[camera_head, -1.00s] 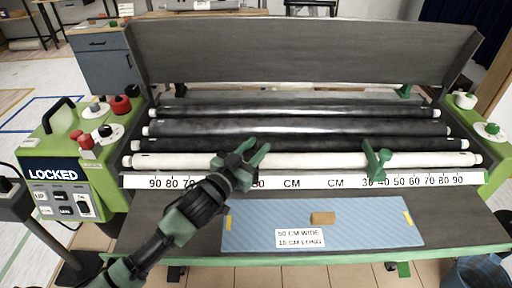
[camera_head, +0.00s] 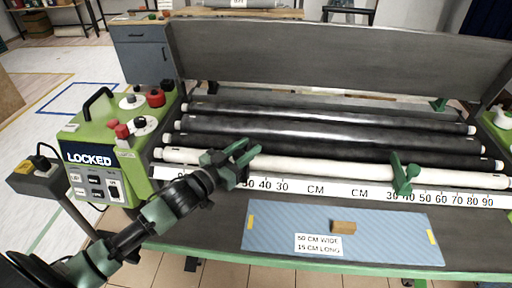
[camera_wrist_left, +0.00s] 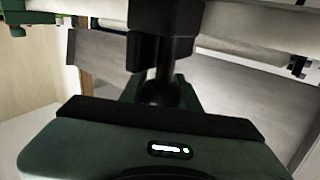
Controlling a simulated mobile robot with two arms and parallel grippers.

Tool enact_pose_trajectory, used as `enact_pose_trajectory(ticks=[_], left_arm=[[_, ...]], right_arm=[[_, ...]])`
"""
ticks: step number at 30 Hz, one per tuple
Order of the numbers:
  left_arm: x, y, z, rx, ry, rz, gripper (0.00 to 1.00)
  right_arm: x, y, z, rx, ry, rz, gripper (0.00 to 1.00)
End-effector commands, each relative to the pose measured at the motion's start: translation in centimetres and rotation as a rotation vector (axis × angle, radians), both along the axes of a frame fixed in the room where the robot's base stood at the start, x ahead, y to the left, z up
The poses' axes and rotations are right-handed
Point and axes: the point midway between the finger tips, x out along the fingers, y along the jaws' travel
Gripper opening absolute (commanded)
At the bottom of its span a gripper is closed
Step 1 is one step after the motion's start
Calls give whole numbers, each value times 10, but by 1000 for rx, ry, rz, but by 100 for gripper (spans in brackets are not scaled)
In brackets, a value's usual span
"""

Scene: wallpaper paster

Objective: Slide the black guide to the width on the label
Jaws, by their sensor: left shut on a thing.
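My left gripper (camera_head: 240,158) is at the white roller and number scale, over the left half, just left of the 50 mark. It is shut on the black guide (camera_wrist_left: 165,25), which shows as a dark block in the left wrist view; in the head view the gripper mostly hides it. The label (camera_head: 318,243) on the blue striped sheet (camera_head: 280,225) seems to read "50 CM WIDE, 15 CM LONG"; the first digit is small. The scale (camera_head: 345,191) carries numbers running out from CM on both sides. My right gripper is not in view.
A green guide (camera_head: 403,174) stands on the right half of the scale near 30 and 40. A small tan block (camera_head: 343,227) lies on the sheet. A green control box (camera_head: 110,150) at the left shows LOCKED. Dark rollers (camera_head: 320,128) lie behind the white one.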

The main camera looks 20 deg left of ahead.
Motion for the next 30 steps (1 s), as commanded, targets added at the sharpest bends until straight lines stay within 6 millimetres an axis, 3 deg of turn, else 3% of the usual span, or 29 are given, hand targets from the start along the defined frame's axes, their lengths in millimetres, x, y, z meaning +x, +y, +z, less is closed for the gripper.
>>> enact_pose_trajectory(ticks=[4, 5, 7, 19, 30], left_arm=[[0, 0, -1, 3, 2, 2, 0], [0, 0, -1, 3, 2, 2, 37], [0, 0, -1, 3, 2, 1, 54], [-5, 1, -1, 1, 2, 0, 54], [-54, 17, -3, 2, 4, 0, 54]], right_arm=[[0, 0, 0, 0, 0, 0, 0], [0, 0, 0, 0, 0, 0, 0], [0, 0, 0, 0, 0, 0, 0], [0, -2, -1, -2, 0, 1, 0], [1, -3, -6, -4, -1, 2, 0]])
